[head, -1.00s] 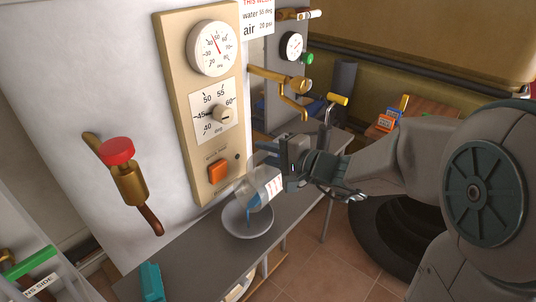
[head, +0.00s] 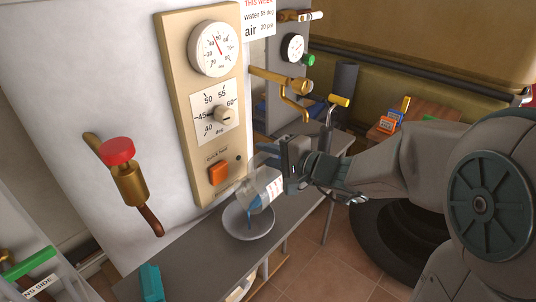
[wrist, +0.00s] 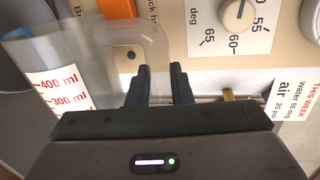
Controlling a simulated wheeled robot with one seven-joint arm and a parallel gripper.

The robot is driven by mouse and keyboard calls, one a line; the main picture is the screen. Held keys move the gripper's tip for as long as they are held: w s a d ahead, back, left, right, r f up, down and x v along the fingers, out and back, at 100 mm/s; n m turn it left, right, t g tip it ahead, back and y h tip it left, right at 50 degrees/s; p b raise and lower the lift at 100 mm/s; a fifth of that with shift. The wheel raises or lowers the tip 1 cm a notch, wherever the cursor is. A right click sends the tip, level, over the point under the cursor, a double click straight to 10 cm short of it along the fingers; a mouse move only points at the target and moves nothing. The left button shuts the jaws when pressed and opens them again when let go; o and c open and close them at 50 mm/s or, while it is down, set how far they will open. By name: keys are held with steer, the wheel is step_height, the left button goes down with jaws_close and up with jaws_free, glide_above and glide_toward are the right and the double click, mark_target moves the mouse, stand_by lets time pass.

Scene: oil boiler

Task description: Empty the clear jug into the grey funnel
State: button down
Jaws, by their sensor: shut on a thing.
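The clear jug (head: 266,187) with red markings is tipped over steeply, its mouth down and to the left, above the bench. Blue liquid (head: 251,217) shows at its mouth and runs down as a thin stream into the grey funnel (head: 265,232). The funnel is a wide, round, shallow-looking bowl; its spout is hidden. My gripper (head: 285,164) is to the right of the jug and shut on its handle. In the wrist view the jug (wrist: 75,75) shows its red 400 ml and 300 ml marks, and the handle lies between my fingertips (wrist: 160,75).
A beige gauge panel (head: 172,85) with an orange button (head: 218,173) stands close behind the jug. A brass tap (head: 290,84) juts out above my gripper. A teal object (head: 150,281) stands at the bench's near left.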

steer(key=shift+s+a+n+b, duration=0.25)
steer(key=shift+s+n+b, duration=0.05)
steer(key=shift+b, duration=0.5)
